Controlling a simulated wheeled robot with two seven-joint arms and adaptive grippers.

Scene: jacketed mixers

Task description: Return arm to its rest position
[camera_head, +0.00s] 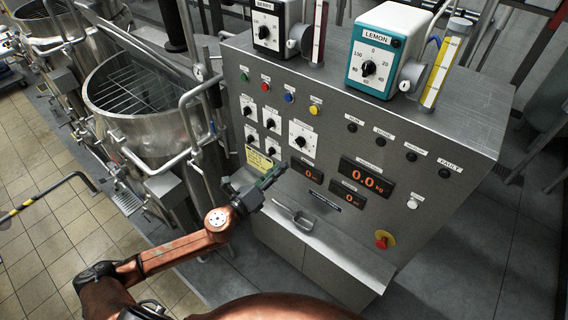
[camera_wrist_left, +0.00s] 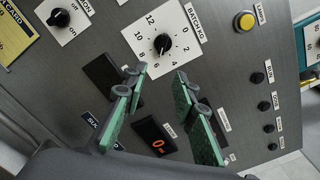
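My left arm (camera_head: 178,252) is copper-coloured and reaches in from the lower left of the head view. Its left gripper (camera_head: 270,177) is in front of the grey control panel (camera_head: 345,130), below the dials and left of the red displays. In the left wrist view the two green-padded fingers (camera_wrist_left: 160,105) stand apart with nothing between them. The batch dial (camera_wrist_left: 162,44) lies beyond the fingertips in that view and also shows in the head view (camera_head: 302,139). I cannot tell the exact gap to the panel. My right gripper is out of view.
A small shelf (camera_head: 325,237) with a metal scoop (camera_head: 297,214) juts out below the gripper. A red stop button (camera_head: 384,239) sits at lower right. A steel mixer (camera_head: 145,120) stands left. The blue lemon doser (camera_head: 384,52) stands on the cabinet. Tiled floor (camera_head: 40,245) is at left.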

